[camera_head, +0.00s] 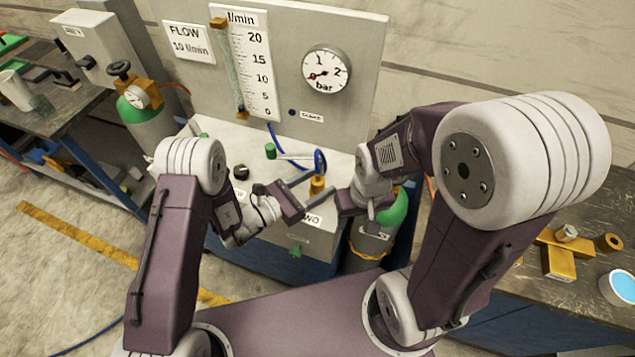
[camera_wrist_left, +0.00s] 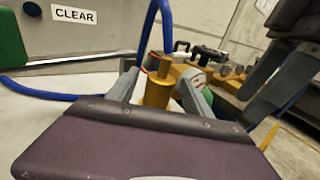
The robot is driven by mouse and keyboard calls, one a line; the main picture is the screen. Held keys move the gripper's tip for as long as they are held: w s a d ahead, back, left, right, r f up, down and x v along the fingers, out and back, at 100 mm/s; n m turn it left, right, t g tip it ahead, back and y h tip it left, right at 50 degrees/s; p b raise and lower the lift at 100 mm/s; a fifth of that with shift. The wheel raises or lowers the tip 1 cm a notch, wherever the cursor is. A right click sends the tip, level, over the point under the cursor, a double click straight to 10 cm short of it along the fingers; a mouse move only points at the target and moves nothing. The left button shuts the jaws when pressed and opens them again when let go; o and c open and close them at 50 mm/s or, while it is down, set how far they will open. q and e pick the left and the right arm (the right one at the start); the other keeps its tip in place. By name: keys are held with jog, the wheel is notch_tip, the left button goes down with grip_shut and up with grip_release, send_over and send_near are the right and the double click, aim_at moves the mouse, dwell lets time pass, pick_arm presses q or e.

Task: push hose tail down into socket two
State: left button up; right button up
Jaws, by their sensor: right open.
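The blue hose (camera_head: 320,160) loops down to a brass fitting (camera_head: 317,184) on the white bench top, behind a partly hidden label ending in "WO" (camera_head: 312,220). In the left wrist view the hose (camera_wrist_left: 154,30) enters the top of the upright brass fitting (camera_wrist_left: 158,88); how deep it sits I cannot tell. My left gripper (camera_head: 311,184) has one finger on each side of the fitting, with small gaps showing in the left wrist view (camera_wrist_left: 160,88). My right gripper (camera_head: 347,200) is open, just right of the fitting; its fingers also show in the left wrist view (camera_wrist_left: 278,85).
A panel with a flow tube (camera_head: 240,65) and a pressure dial (camera_head: 326,75) stands behind the bench. A gas cylinder (camera_head: 370,245) stands below my right gripper. A side table (camera_head: 585,285) holds brass parts.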

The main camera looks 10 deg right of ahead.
pick_arm(q)
jog(key=shift+s+a, duration=0.1)
jog(key=shift+a, duration=0.2)
jog(key=b+v, duration=0.1)
jog(key=v, duration=0.7)
jog(key=shift+s+a, duration=0.15)
jog(key=shift+a, duration=0.1)
jog(key=shift+d+r, duration=0.1)
